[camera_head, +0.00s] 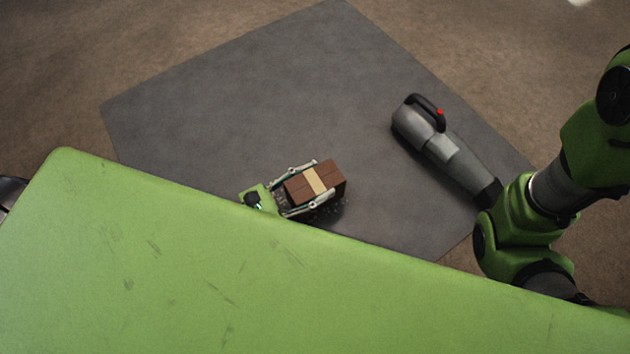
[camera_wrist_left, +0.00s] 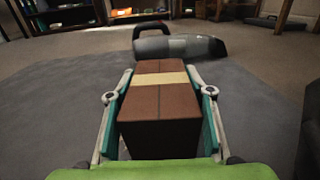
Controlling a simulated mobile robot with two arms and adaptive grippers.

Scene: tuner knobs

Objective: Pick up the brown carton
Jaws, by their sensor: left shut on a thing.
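The brown carton (camera_head: 327,173), a box with a pale tape band, is in the middle of the head view, over the grey mat near the green surface's edge. It also fills the middle of the left wrist view (camera_wrist_left: 160,103). My left gripper (camera_head: 316,184) is shut on it, with one finger along each long side. The fingers show on both sides of the carton in the left wrist view (camera_wrist_left: 158,95). I cannot tell whether the carton touches the mat. My right gripper is not in view.
A grey handheld vacuum (camera_head: 440,148) with a black handle and red button lies on the grey mat (camera_head: 250,90), right of the carton. Dark crumbs lie beside the carton. Shelves (camera_wrist_left: 65,14) and furniture legs stand far back in the left wrist view.

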